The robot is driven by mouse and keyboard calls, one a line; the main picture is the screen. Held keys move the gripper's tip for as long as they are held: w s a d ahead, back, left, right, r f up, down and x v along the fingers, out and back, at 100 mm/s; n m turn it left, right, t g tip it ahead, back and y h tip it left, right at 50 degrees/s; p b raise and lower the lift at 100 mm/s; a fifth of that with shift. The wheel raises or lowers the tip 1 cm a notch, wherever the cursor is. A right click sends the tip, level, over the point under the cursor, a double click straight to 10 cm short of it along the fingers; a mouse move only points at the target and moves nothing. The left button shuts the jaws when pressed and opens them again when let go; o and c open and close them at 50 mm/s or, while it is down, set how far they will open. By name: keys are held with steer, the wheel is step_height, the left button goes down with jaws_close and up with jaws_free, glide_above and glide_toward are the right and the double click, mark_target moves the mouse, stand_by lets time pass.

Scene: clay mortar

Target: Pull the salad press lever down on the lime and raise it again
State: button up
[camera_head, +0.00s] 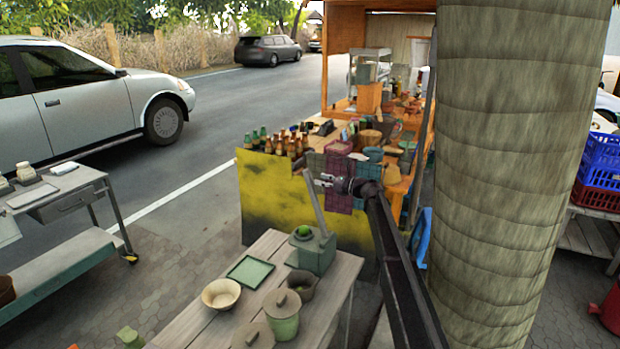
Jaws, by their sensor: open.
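The salad press (322,257) is a grey-green block on the far end of the wooden table. Its long lever (313,200) stands raised, tilted up and to the left. A green lime (304,231) sits on top of the press at the left of the lever's foot. My gripper (319,181) is open, beside the upper part of the lever in the picture. I cannot tell from this view whether it touches the lever or whether the lever is between its fingers.
The wooden table (213,334) also holds a green square tray (250,273), a pale bowl (221,295), a dark pot (303,284) and a lidded green jar (282,320). A yellow-panelled stall with bottles (285,146) stands behind. A thick pillar (510,170) is at the right.

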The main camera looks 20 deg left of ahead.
mark_target(310, 177)
steer(key=shift+w+a, duration=0.2)
steer(key=shift+a, duration=2.65)
jaws_close()
